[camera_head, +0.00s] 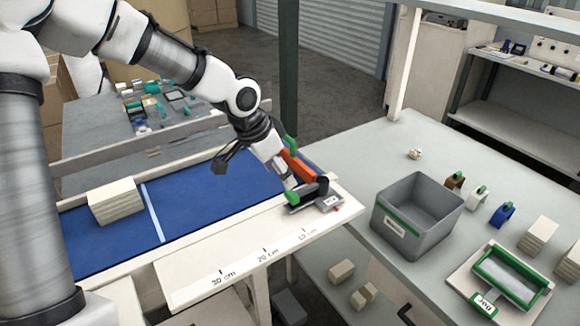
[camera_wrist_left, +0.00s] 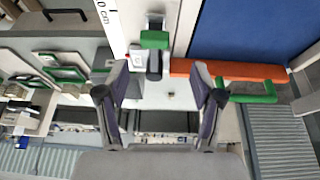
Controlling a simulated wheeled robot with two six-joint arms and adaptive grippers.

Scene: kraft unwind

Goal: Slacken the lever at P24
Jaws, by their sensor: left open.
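A clamp with a green lever (camera_head: 312,190) and a dark metal base (camera_head: 301,206) sits at the near right end of the blue conveyor, beside an orange bar (camera_head: 296,166). A small white label with a red mark (camera_head: 330,203) is next to it; its text is too small to read. In the left wrist view the green lever (camera_wrist_left: 155,40) lies just beyond my fingertips, and the orange bar (camera_wrist_left: 240,71) runs to the right.
A cream block stack (camera_head: 115,201) lies on the blue belt (camera_head: 185,200). A ruled board (camera_head: 255,258) runs along the near side. On the right table stand a grey bin (camera_head: 416,216), a green-rimmed tray (camera_head: 508,276), and several small clamps and blocks.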

